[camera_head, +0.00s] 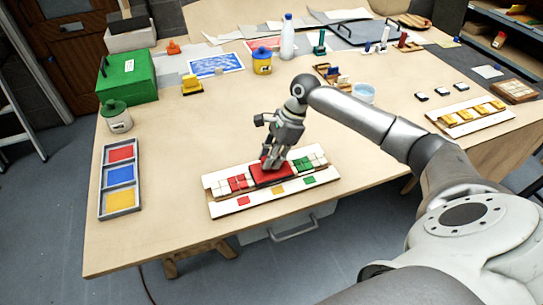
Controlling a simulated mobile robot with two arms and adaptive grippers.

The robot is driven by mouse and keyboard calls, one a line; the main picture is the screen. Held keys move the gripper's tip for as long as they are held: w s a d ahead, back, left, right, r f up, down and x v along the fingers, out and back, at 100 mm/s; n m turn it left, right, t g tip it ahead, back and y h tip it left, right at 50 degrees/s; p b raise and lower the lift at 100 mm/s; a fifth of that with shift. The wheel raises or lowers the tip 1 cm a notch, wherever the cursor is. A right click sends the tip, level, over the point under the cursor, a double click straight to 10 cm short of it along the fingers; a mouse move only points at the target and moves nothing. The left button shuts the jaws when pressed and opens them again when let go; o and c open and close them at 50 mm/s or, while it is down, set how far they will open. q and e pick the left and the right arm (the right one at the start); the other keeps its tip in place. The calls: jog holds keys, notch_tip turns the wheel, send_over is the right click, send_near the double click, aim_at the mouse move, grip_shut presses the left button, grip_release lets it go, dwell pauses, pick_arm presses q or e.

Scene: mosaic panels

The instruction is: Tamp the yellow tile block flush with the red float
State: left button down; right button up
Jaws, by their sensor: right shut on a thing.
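My right gripper (268,161) is shut on the red float (270,174) and points down over the middle of the mosaic panel (216,187). The float lies on or just above the panel's middle; whether it touches cannot be told. No yellow tile block shows on the panel; that middle part is hidden by the float. Red tiles (240,183) lie left of the float and green tiles (303,163) right of it, among white tiles. A front strip carries red, yellow (277,190) and green squares. My left gripper is not in view.
A grey tray (104,214) with red, blue and yellow fields lies to the left. A board with yellow pieces (488,108) lies at right. The table around the panel is clear.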

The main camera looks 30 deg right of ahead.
jog(key=shift+s+a+f+p, duration=0.1)
jog(key=shift+s+f+p, duration=0.15)
jog(key=shift+p, duration=0.25)
dwell(1.6)
jog(key=shift+f+p, duration=0.1)
jog(key=shift+p, duration=0.75)
dwell(2.2)
dwell(0.3)
jog(key=shift+w+r+p, duration=0.15)
jog(key=shift+r+p, duration=0.7)
jog(key=shift+p, duration=0.3)
notch_tip(320, 180, up, 4)
jog(key=p, duration=0.4)
jog(key=shift+w+f+p, duration=0.15)
jog(key=shift+p, duration=0.2)
jog(key=shift+r+p, duration=0.7)
jog(key=shift+r, duration=0.35)
